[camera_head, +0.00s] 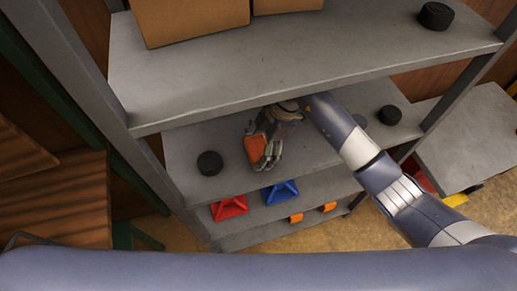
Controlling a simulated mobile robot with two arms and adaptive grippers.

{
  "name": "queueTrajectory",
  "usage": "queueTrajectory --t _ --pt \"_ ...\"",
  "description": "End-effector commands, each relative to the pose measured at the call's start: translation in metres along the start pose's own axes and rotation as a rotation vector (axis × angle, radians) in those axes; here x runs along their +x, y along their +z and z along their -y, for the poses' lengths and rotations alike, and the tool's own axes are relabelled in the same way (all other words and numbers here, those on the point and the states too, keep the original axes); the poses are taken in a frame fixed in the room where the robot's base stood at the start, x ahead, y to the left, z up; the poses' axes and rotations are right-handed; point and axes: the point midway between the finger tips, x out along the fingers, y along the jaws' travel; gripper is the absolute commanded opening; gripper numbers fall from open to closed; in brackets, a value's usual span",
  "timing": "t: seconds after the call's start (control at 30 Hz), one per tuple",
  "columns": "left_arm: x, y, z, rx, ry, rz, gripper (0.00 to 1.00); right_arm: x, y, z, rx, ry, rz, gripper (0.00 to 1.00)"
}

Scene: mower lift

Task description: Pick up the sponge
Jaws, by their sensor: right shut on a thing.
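An orange block-like thing, which looks like the sponge (255,149), is at the middle shelf of the grey rack. My right gripper (264,158) reaches in from the right over that shelf, and its fingers are shut on the sponge. The fingers cover part of the sponge. I cannot tell whether the sponge touches the shelf. My left gripper is not in view.
The upper shelf (300,75) overhangs the gripper and holds cardboard boxes (190,18) and a black puck (436,16). Other black pucks (209,163) sit on the middle shelf. Red (230,208) and blue (280,192) items lie on the shelf below.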

Motion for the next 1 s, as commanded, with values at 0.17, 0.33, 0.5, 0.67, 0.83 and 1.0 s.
queueTrajectory --t 0.17,0.33,0.5,0.67,0.83,1.0 --pt "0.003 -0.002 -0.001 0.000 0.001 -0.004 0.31 -0.001 0.000 0.000 0.001 -0.002 0.002 0.51" --pt "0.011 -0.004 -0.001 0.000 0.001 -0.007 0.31 -0.012 -0.004 0.000 -0.002 0.002 0.003 0.51" --pt "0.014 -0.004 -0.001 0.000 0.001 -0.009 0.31 -0.012 -0.004 0.019 -0.001 -0.001 0.001 0.51" --pt "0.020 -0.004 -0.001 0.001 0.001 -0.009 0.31 -0.011 -0.003 0.045 0.000 -0.002 0.003 0.51" --pt "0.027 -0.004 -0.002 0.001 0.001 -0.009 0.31 -0.011 -0.004 0.076 -0.001 -0.001 0.002 0.51" --pt "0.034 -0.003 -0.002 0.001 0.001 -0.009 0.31 -0.011 -0.004 0.107 0.000 -0.001 0.002 0.51"
